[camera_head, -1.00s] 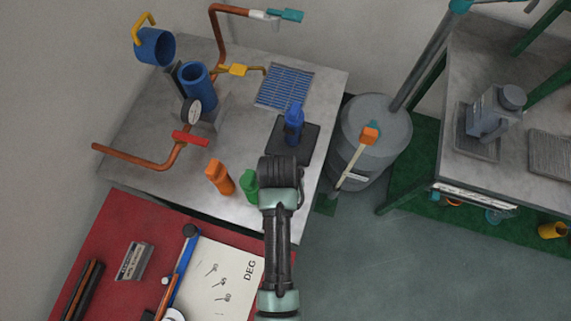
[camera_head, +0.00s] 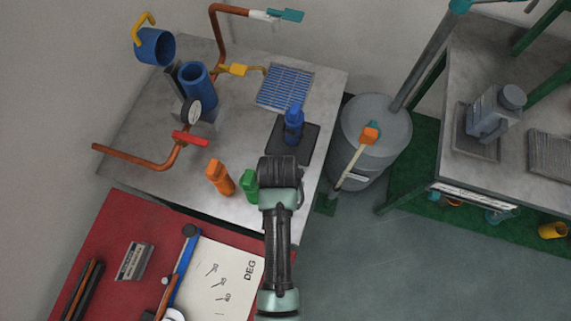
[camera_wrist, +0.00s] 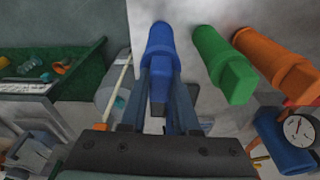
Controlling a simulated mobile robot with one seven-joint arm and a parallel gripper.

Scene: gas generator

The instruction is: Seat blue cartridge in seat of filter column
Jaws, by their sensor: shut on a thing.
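In the head view my wrist hides the fingers. The filter column (camera_head: 197,91) is an open-topped blue cylinder at the back left of the bench, apart from the cartridge. Its seat inside cannot be made out. A blue cap with a yellow handle (camera_head: 155,47) is at the far left.
An orange cartridge (camera_head: 220,178) and a green cartridge (camera_head: 250,186) stand left of my wrist. A gauge (camera_head: 191,111) and copper pipe with a red handle (camera_head: 189,139) are before the column. A blue grate (camera_head: 285,87) lies behind the pad. A grey drum (camera_head: 375,130) stands right.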

